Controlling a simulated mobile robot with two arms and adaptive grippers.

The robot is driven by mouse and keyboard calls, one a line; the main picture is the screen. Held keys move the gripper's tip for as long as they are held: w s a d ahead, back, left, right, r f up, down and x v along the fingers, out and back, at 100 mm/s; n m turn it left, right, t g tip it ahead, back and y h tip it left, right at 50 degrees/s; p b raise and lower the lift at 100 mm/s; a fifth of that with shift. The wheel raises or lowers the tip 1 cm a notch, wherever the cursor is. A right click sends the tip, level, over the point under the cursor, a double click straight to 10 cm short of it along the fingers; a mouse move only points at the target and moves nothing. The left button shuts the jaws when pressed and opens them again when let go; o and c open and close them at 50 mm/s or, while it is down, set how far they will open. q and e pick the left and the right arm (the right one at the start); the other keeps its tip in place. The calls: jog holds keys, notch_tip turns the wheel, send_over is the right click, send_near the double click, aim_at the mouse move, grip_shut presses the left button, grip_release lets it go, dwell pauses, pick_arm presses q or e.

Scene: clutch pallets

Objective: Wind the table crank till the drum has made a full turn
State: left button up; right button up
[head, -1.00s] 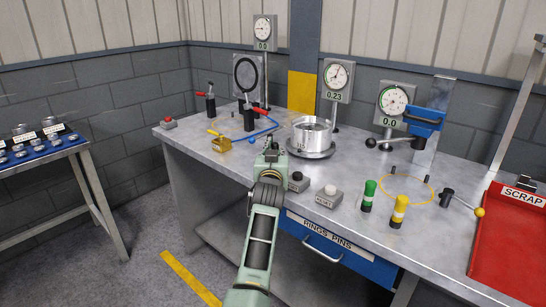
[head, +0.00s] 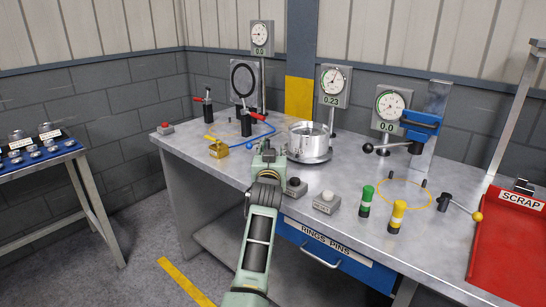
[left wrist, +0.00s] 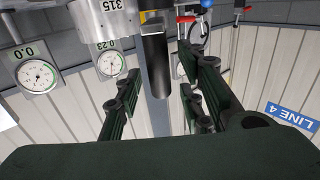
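The drum (head: 309,137) is a silvery metal cylinder on a round base on the grey workbench. A black upright handle (left wrist: 155,62), which looks like the crank's grip, shows there next to the drum. My left gripper (head: 268,150) is at the bench's front edge, just left of the drum. In the left wrist view its fingers (left wrist: 162,95) are apart, one on each side of the handle, with gaps visible. The crank's arm is hidden. My right gripper is not in view.
A green peg (head: 366,200) and a yellow peg (head: 396,217) stand to the right, near a red scrap tray (head: 512,240). Dial gauges (head: 334,85) stand behind. A brass block (head: 218,148) lies to the left.

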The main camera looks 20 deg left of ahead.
pick_arm(q)
notch_tip(320, 180, up, 9)
jog(key=shift+f, duration=0.15)
jog(key=shift+c, duration=0.2)
